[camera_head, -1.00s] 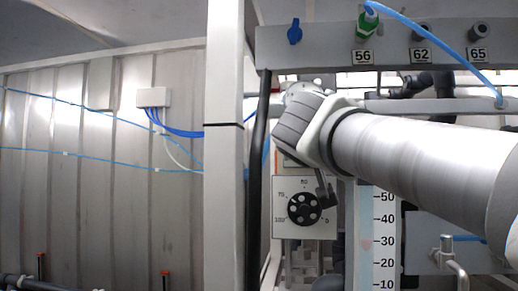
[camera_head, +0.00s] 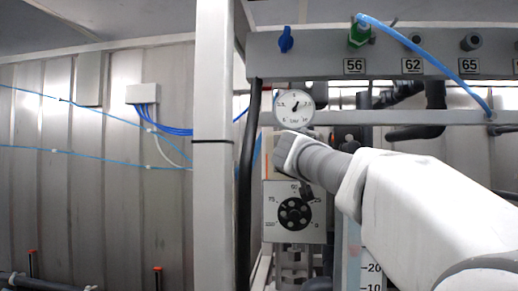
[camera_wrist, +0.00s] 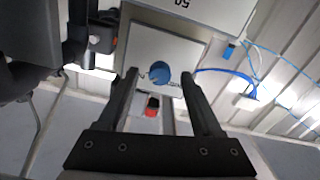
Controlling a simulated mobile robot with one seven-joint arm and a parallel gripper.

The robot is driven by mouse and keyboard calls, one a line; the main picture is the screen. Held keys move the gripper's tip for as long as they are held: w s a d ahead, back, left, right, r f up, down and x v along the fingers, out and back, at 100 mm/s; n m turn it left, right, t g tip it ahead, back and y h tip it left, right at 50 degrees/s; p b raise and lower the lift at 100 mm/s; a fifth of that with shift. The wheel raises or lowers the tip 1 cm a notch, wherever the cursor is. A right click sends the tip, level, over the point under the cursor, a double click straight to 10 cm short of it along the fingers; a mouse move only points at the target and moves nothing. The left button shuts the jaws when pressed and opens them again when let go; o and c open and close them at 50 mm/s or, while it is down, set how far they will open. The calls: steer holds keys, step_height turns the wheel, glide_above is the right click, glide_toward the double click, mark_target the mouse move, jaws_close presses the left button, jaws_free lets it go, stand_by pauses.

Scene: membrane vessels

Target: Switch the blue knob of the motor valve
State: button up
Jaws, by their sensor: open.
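The blue knob (camera_wrist: 159,73) is round and sits on a pale square plate (camera_wrist: 150,45) with small markings at either side. My gripper (camera_wrist: 160,75) is open, with its dark fingers on the left and right of the knob in the picture. I cannot tell whether they touch it or how far off it is. In the head view, my gripper (camera_head: 307,191) is mostly hidden by my wrist; a dark bit shows above a black dial on a grey box (camera_head: 274,236). I cannot make out the plate's blue knob there.
A red-and-black part (camera_wrist: 152,107) sits just below the plate in the wrist view. In the head view, a round gauge (camera_head: 293,106) is above my wrist. A blue valve handle (camera_head: 286,39) is on the upper rail (camera_head: 318,51). A white post (camera_head: 212,170) stands to the left.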

steer(key=shift+w+d+p, duration=0.15)
steer(key=shift+w+p, duration=0.05)
steer(key=shift+w, duration=0.5)
steer(key=shift+w+d+p, duration=0.15)
steer(key=shift+w, duration=0.5)
jaws_close()
